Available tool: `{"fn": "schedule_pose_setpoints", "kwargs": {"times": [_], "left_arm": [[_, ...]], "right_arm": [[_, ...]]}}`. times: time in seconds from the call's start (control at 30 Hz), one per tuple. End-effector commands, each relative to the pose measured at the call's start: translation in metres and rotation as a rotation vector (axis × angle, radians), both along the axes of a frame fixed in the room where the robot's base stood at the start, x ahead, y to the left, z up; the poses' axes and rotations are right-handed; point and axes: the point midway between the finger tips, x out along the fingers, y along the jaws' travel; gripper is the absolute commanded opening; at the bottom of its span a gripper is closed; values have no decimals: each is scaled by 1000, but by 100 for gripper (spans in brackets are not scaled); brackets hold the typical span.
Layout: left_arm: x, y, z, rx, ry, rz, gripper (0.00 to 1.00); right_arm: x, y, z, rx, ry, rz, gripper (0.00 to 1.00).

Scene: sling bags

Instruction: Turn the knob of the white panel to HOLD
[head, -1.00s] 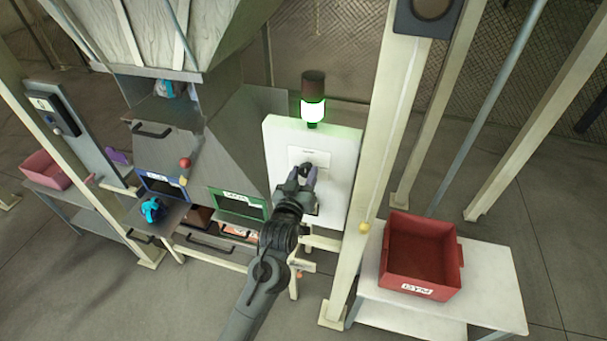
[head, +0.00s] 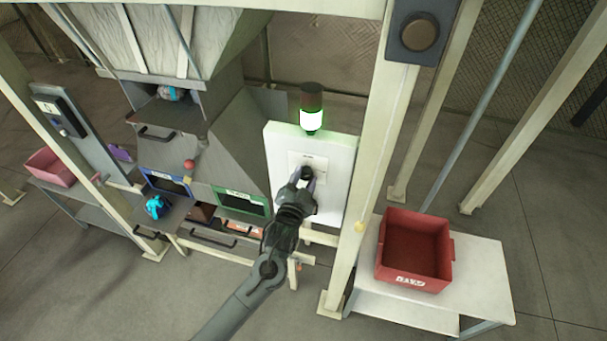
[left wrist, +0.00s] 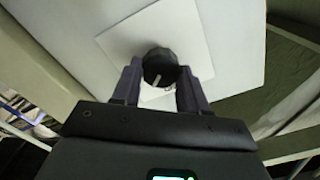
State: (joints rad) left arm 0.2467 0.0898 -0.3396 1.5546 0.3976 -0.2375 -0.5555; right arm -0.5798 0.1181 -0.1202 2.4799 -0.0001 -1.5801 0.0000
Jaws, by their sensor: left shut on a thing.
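The white panel (head: 333,172) stands upright on its post in the middle of the head view. Its dark round knob (head: 306,173) sits on a pale label plate (head: 318,165). In the left wrist view the black knob (left wrist: 159,66) shows a white pointer mark toward its lower edge. My left gripper (head: 303,181) is at the panel, its two fingers on either side of the knob; in the left wrist view the gripper (left wrist: 158,85) is closed on it. The lettering on the plate, including HOLD, is too small to read. My right gripper is not in view.
A lamp (head: 312,118) above the panel glows white-green. A cream post (head: 366,170) stands close to the panel's right. A red bin (head: 413,275) rests on a white table (head: 480,280) at right. Chutes and a drawer unit stand to the left.

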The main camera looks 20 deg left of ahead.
Motion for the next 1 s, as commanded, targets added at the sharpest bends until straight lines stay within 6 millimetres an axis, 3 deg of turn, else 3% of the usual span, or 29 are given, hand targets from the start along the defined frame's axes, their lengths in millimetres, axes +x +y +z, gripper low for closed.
{"fn": "schedule_pose_setpoints", "kwargs": {"times": [0.5, 1.0], "left_arm": [[0, -1, 1, 463, 36, -1, 13], [0, -2, -1, 675, 53, 0, 13]], "right_arm": [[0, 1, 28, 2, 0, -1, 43], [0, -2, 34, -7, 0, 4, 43]]}}
